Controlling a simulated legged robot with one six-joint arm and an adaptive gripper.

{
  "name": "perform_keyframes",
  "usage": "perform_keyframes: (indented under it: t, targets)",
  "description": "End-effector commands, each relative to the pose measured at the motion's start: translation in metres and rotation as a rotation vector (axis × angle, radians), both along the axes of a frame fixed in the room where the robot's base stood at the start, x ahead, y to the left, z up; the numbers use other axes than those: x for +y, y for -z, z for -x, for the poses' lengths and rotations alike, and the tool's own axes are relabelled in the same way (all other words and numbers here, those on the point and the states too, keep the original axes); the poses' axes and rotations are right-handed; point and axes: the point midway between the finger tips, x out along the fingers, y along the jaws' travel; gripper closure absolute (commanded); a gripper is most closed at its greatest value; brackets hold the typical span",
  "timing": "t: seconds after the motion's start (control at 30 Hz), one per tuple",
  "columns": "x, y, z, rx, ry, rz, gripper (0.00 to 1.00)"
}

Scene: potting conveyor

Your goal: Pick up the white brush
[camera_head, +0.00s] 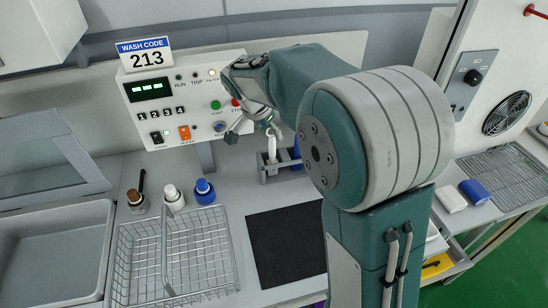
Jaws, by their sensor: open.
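What looks like the white brush (272,149) stands upright in a small grey holder (264,178) at the back of the counter, below the control panel. Its lower part is hidden in the holder. My gripper (254,132) is open in front of the panel, just above and slightly left of the brush top. One fingertip shows close to the top of the brush; whether they touch I cannot tell. A blue item (297,152) stands at the right of the holder, partly hidden by my arm.
The control panel (188,98) is close behind my gripper. A black mat (285,243) lies bare in front of the holder. A wire basket (176,262), several small bottles (205,191) and a sink (50,245) are to the left. A blue block (474,191) lies far right.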

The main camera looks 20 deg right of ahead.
Motion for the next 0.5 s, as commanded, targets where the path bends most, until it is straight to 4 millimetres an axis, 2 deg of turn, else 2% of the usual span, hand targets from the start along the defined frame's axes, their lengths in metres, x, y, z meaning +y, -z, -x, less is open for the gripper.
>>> perform_keyframes:
  t: [0.23,0.5]
  targets:
    - [-0.011,0.035,-0.011,0.003,0.001,0.001,0.3]
    - [-0.015,0.042,-0.013,0.001,0.0,-0.002,0.3]
